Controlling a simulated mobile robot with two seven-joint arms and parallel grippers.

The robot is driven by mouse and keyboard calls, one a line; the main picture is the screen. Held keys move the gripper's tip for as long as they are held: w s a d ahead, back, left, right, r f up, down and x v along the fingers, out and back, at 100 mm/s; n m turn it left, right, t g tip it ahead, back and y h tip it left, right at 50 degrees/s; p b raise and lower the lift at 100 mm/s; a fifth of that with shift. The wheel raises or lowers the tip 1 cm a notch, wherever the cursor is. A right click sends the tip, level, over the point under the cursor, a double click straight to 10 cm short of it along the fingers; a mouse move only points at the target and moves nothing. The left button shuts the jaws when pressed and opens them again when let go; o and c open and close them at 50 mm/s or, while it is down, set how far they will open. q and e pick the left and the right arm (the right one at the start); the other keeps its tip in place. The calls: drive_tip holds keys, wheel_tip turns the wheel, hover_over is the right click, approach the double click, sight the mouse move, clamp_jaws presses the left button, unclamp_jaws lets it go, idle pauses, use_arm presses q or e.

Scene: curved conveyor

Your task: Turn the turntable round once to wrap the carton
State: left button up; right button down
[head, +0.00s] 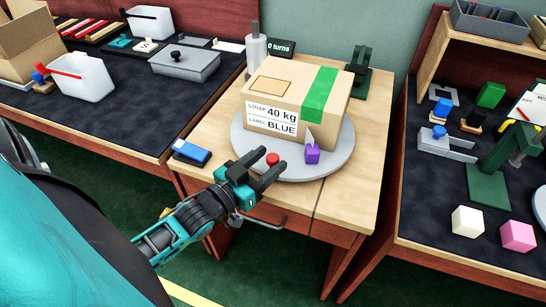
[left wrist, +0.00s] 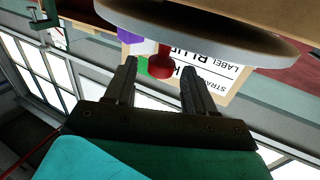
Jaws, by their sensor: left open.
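The brown carton (head: 290,90) sits on the round grey turntable (head: 250,148) on the wooden table. It has a green strip and a label reading "STRAP 40 kg, LABEL BLUE". A red knob (head: 272,159) stands at the turntable's near edge, and it also shows in the left wrist view (left wrist: 160,66). A purple piece (head: 312,153) with a pale pointed top stands on the turntable beside the carton. My left gripper (head: 262,162) is open, its fingers close to the knob, one on either side. I cannot tell whether they touch it. My right gripper is not in view.
A small display (head: 281,47) reads "0 turns" behind the carton, next to a grey post (head: 257,50) and a dark green stand (head: 360,70). Cluttered side benches flank the table.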

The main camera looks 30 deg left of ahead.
use_arm(q)
drive_tip(key=shift+w+d, duration=0.15)
drive_tip(key=shift+w, duration=0.95)
drive_tip(key=shift+c, duration=0.3)
clamp_jaws()
